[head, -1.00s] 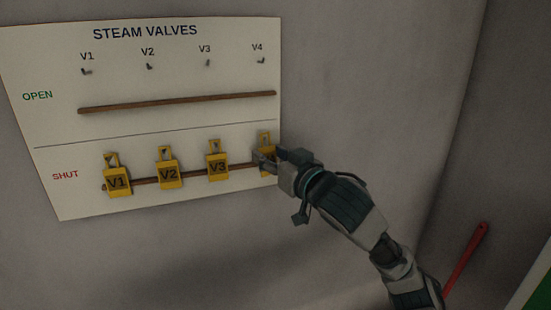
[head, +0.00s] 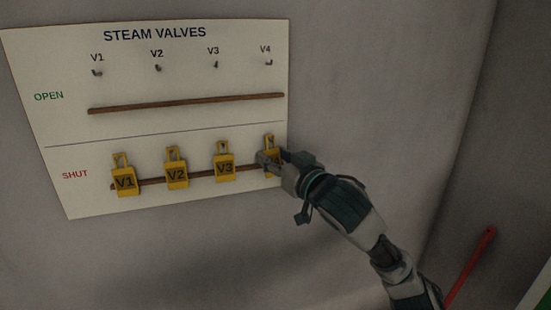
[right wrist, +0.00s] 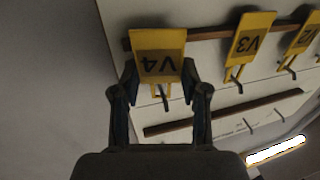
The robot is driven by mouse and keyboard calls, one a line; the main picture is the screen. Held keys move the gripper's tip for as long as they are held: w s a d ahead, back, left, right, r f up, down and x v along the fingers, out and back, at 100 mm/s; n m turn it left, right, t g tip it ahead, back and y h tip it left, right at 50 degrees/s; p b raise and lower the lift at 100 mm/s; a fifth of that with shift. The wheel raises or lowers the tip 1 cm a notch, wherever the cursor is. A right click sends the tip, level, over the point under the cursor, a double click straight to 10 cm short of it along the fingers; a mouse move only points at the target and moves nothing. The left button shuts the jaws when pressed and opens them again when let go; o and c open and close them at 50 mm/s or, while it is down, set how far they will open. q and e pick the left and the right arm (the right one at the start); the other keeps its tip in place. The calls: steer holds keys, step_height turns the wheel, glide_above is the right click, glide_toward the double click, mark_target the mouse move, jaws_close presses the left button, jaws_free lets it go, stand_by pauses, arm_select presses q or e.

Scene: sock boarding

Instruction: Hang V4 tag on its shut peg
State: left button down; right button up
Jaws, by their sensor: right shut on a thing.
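The yellow V4 tag (head: 269,145) is at the right end of the SHUT row in the head view, partly hidden by my right gripper (head: 272,160). In the right wrist view the V4 tag (right wrist: 158,60) appears upside down between the two fingers of my right gripper (right wrist: 160,82), which is shut on its sides. The tag is at the SHUT rail (head: 205,175). My left gripper is not in view.
Yellow tags V1 (head: 124,181), V2 (head: 176,174) and V3 (head: 224,167) hang in the SHUT row to the left. The OPEN row's rail (head: 185,103) and small pegs, such as the V4 one (head: 268,62), are bare. A red bar (head: 470,266) stands at lower right.

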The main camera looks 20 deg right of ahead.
steer(key=o, duration=0.8)
steer(key=shift+s, duration=0.1)
